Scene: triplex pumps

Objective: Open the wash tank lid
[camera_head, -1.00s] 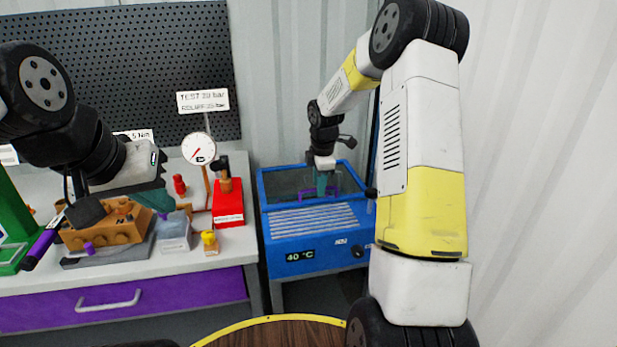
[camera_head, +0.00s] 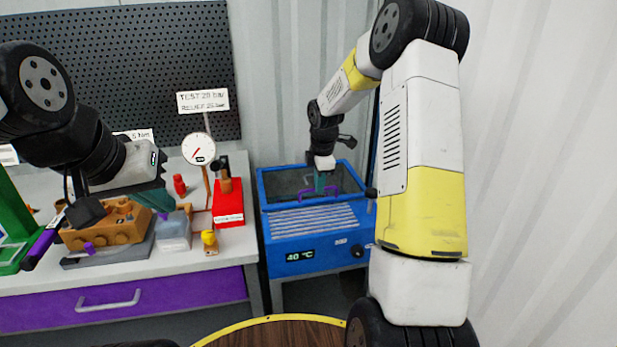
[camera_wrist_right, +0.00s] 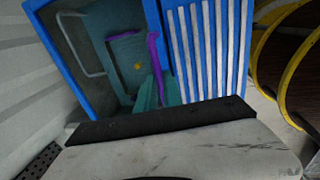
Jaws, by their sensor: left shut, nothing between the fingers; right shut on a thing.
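The blue wash tank (camera_head: 318,243) stands right of the bench, with a dark, glassy area inside its blue top frame. A purple handle (camera_head: 304,196) shows near the front of that area. My right gripper (camera_head: 320,190) reaches down from above and is shut on the purple handle. In the right wrist view, the teal fingers (camera_wrist_right: 157,95) meet the purple handle (camera_wrist_right: 153,50). I cannot tell clearly whether the lid is raised. My left gripper (camera_head: 158,199) is shut and empty above the bench, beside an orange pump block (camera_head: 112,230).
A slatted panel (camera_head: 312,220) and a 40 °C display cover the tank's front. A pressure gauge (camera_head: 199,149), a red box (camera_head: 228,204), a grey block (camera_head: 174,232) and a yellow-topped part (camera_head: 209,240) stand on the bench. A round wooden table (camera_head: 270,334) is in front.

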